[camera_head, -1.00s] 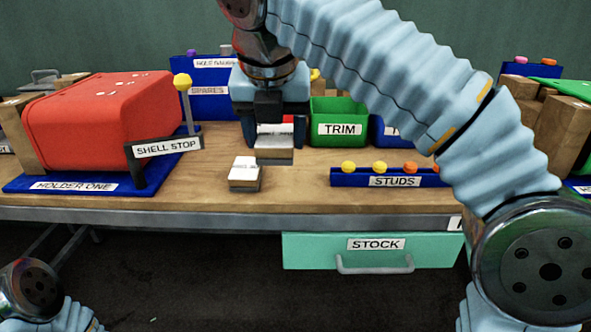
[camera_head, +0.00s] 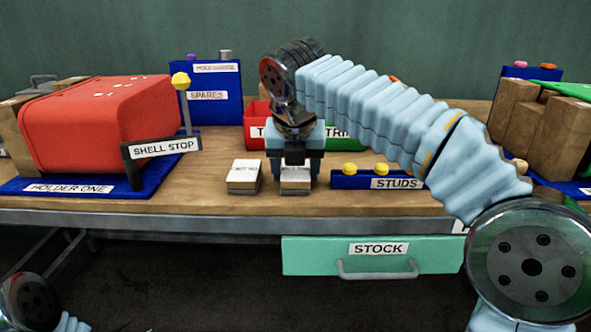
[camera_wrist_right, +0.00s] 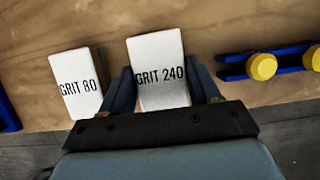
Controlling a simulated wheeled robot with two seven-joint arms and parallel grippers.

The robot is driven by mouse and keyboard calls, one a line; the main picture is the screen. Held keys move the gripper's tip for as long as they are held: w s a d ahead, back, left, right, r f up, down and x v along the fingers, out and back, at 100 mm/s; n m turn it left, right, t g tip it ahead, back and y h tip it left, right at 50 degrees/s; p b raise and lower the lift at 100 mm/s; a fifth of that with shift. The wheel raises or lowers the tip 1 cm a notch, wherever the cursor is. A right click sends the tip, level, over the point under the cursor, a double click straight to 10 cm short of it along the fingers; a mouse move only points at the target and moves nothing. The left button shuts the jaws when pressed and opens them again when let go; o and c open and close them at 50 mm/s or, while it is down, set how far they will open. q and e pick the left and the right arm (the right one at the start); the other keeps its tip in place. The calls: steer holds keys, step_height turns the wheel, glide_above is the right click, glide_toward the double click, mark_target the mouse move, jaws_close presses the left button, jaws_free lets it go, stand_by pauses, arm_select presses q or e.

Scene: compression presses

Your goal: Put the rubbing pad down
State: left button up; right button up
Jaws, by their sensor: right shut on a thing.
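The rubbing pad in my right gripper is a white-topped block marked GRIT 240 (camera_wrist_right: 160,62); in the head view it shows below the jaws (camera_head: 295,182). My right gripper (camera_head: 295,168) is shut on it, one finger on each side in the right wrist view (camera_wrist_right: 165,90). The pad is at or very near the bench top; I cannot tell if it touches. A second pad, marked GRIT 80 (camera_wrist_right: 77,84), lies on the bench just to its left, also in the head view (camera_head: 243,176), with a small gap between them. My left gripper is out of view.
The blue STUDS rack (camera_head: 350,182) with yellow knobs stands close to the right of the held pad. HOLDER ONE (camera_head: 70,188), with a red shell (camera_head: 100,125) and SHELL STOP (camera_head: 162,148), is at left. Red (camera_head: 256,125) and green (camera_head: 345,138) bins stand behind.

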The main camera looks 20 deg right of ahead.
steer(key=shift+f, duration=0.1)
steer(key=o, duration=1.1)
steer(key=shift+o, duration=0.2)
steer(key=p+v, duration=0.2)
steer(key=v, duration=1)
steer(key=shift+p, duration=0.3)
